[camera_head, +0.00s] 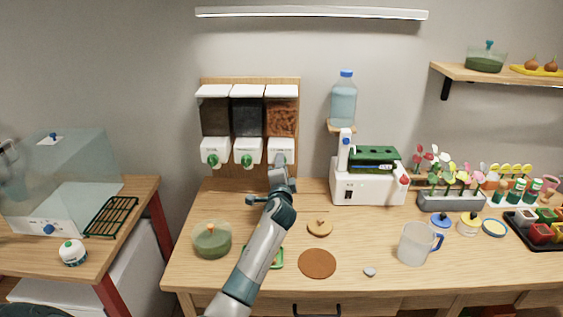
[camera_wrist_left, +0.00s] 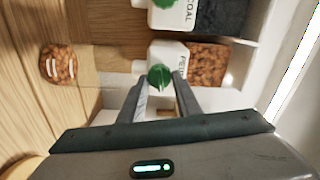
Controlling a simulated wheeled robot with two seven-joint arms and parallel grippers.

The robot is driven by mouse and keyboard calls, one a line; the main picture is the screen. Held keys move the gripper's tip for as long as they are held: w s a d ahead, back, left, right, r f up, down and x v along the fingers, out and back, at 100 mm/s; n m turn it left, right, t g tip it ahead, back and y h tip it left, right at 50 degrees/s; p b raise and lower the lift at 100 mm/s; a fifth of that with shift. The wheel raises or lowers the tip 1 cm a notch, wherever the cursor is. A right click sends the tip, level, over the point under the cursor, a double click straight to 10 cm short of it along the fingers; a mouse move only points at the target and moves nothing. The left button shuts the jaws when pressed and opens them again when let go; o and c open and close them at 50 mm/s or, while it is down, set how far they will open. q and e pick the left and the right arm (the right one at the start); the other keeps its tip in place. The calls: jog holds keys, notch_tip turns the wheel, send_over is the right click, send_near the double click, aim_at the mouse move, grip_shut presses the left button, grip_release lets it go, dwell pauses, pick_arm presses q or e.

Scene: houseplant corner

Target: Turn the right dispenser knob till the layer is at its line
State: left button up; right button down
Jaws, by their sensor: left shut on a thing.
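The right dispenser (camera_head: 282,118), filled with brown pellets, hangs at the right end of the wooden board. Its green knob (camera_wrist_left: 159,76) is on a white front labelled in part "PE". My left gripper (camera_head: 281,160) is in front of that dispenser and hides its knob in the head view. In the left wrist view my left gripper (camera_wrist_left: 160,84) has one finger on each side of the knob and is shut on it. A round patch of brown pellets (camera_wrist_left: 57,65) with white line marks lies below, at the left wrist view's left. My right gripper is not in view.
Two more dispensers with green knobs (camera_head: 212,159) (camera_head: 247,159) hang to the left. A green-filled bowl (camera_head: 212,240), a brown disc (camera_head: 317,263) and a clear jug (camera_head: 415,244) stand on the table. A white machine (camera_head: 368,185) is right of the arm.

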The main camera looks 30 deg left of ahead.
pick_arm(q)
jog(key=shift+m+p, duration=0.5)
jog(key=shift+m, duration=0.7)
jog(key=o, duration=1)
jog(key=b+v, duration=0.3)
jog(key=v, duration=1.4)
jog(key=shift+s+b, duration=0.15)
jog(key=shift+b, duration=0.2)
jog(key=shift+s+f, duration=0.1)
jog(key=shift+f, duration=0.05)
